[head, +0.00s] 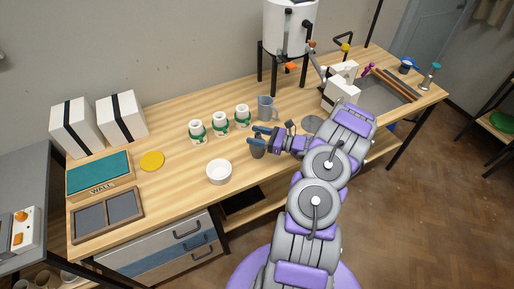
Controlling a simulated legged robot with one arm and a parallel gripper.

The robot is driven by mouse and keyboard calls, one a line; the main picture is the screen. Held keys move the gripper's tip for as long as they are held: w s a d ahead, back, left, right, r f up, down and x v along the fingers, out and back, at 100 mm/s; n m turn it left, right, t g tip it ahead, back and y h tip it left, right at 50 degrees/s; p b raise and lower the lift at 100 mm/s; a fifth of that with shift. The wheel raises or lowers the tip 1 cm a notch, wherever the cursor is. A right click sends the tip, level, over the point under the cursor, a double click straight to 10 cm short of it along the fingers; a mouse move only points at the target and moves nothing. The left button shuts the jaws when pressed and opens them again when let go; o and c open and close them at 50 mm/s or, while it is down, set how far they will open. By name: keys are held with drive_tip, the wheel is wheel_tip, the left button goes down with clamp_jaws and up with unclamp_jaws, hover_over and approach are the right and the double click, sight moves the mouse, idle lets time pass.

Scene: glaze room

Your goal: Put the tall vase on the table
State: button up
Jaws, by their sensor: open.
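A small dark grey-blue vessel (258,150) stands upright on the wooden table (175,195), near its front edge; it may be the tall vase, but its upper part is partly covered by my gripper. My gripper (258,131) is open, with its blue fingers pointing left at the top of this vessel. I cannot tell whether the fingers touch it or are around it. A grey handled jug (266,108) stands just behind my gripper.
Three white jars with green bands (220,124) stand in a row left of my gripper. A white bowl (219,172) is at the front. A white tank (290,28) stands behind.

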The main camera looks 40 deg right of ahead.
drive_tip(key=shift+d+f, duration=0.15)
drive_tip(key=shift+d, duration=0.35)
drive_tip(key=c, duration=0.5)
drive_tip(key=shift+a, duration=0.15)
drive_tip(key=c, duration=0.3)
drive_tip(key=shift+a, duration=0.2)
drive_tip(key=shift+c, duration=0.3)
drive_tip(key=shift+r, duration=0.2)
